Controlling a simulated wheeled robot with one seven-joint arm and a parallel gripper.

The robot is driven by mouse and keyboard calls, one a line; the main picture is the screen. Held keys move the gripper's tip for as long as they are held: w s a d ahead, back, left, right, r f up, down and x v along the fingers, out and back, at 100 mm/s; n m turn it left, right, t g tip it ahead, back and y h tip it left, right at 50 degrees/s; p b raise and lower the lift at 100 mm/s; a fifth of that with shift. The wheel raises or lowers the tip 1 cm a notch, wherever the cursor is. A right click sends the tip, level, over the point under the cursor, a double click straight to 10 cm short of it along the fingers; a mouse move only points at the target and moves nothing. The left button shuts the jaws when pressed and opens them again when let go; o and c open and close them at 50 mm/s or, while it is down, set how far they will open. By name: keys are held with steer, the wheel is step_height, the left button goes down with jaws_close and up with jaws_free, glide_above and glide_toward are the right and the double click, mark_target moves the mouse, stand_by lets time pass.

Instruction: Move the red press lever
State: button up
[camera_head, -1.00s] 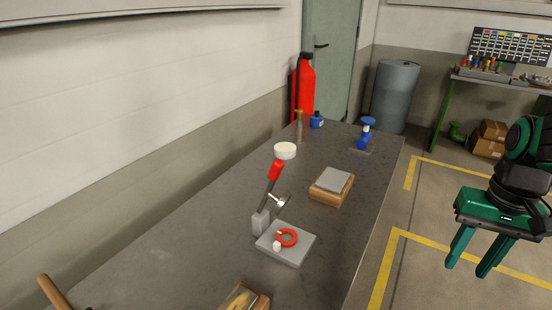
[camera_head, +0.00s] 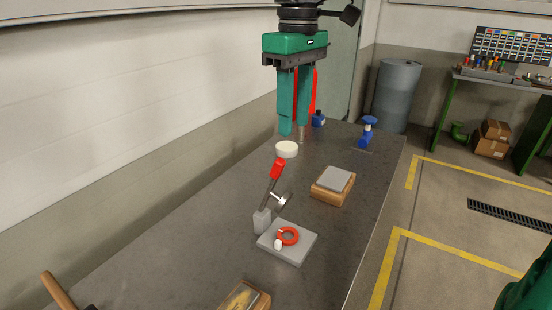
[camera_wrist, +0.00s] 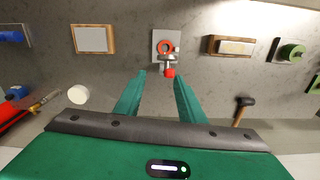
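The press lever with its red handle (camera_head: 278,168) stands tilted up from a grey block at the edge of a grey base plate (camera_head: 288,250). A red ring (camera_head: 288,235) and a small white piece lie on the plate. In the wrist view the red handle end (camera_wrist: 169,73) shows between and beyond the fingers, in front of the red ring (camera_wrist: 166,46). My gripper (camera_head: 293,136) is open and empty, fingers pointing down, above the bench and apart from the lever. It also shows in the wrist view (camera_wrist: 158,80) with a wide gap.
A wooden block with a grey plate (camera_head: 333,185) is right of the press. A blue device (camera_head: 367,132) is at the far right. A hammer (camera_wrist: 241,110) lies on the bench (camera_head: 190,225).

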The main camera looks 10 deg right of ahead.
mark_target(277, 159)
steer(key=shift+n, duration=0.6)
steer(key=a+f, duration=0.1)
steer(key=f, duration=0.2)
steer(key=a+f, duration=0.1)
steer(key=f, duration=0.2)
steer(key=a+f, duration=0.1)
steer(key=f, duration=0.2)
steer(key=shift+s+a+f, duration=0.1)
steer(key=shift+s+f, duration=0.05)
steer(key=shift+f, duration=0.2)
jaws_close()
